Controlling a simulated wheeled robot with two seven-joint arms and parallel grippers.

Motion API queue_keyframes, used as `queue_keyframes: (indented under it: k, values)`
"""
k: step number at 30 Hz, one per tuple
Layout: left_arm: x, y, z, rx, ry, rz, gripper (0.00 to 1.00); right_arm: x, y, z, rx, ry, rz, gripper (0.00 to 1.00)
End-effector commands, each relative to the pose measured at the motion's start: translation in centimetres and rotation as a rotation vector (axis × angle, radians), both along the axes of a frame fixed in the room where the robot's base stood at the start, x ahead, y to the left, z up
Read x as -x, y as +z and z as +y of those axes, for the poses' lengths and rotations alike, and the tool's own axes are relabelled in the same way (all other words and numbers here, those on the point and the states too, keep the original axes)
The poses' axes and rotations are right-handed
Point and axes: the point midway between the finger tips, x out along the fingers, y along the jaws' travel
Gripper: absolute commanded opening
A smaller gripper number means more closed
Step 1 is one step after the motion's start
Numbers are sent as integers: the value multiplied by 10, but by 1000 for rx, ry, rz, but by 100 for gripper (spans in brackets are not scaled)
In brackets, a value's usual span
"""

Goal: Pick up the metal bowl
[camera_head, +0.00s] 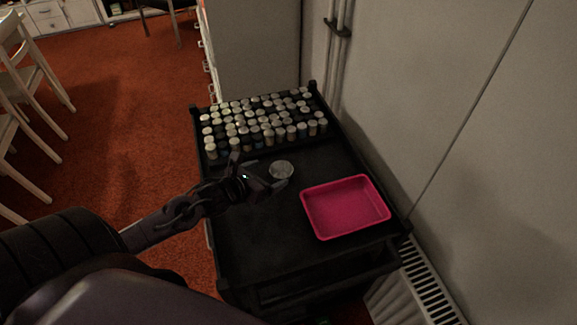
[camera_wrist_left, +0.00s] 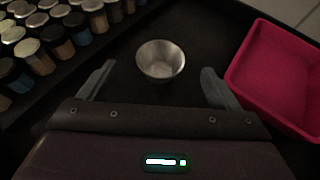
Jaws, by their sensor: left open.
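The small metal bowl (camera_head: 282,170) stands upright on the black cart top, between the rows of jars and the pink tray. It also shows in the left wrist view (camera_wrist_left: 160,60), empty, with its opening facing up. My left gripper (camera_head: 262,172) is open and empty. In the left wrist view its two fingers (camera_wrist_left: 156,80) point toward the bowl, one to each side, and the bowl sits just beyond the fingertips. I cannot tell the height of the fingers above the cart. My right gripper is not in view.
A pink tray (camera_head: 345,207) lies on the cart right of the bowl. Many lidded jars (camera_head: 262,122) fill the back of the black cart (camera_head: 255,235). A wall and radiator (camera_head: 430,285) border the cart at right. White chairs (camera_head: 30,75) stand on the orange carpet at left.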

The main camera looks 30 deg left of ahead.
Motion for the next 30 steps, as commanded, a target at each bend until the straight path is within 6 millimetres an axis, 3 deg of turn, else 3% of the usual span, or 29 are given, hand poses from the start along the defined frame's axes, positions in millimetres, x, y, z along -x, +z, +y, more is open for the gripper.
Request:
queue_keyframes:
  k: [4,8,17,26,30]
  values:
    - [-10,-4,-2,2,0,-2,84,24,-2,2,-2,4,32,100]
    - [-18,-10,-3,3,1,-1,84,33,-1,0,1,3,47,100]
    - [-50,-32,-7,2,0,-2,84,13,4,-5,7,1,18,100]
    - [-53,-35,-8,1,-2,0,84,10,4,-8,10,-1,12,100]
    - [-53,-35,-7,1,-2,0,68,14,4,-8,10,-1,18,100]
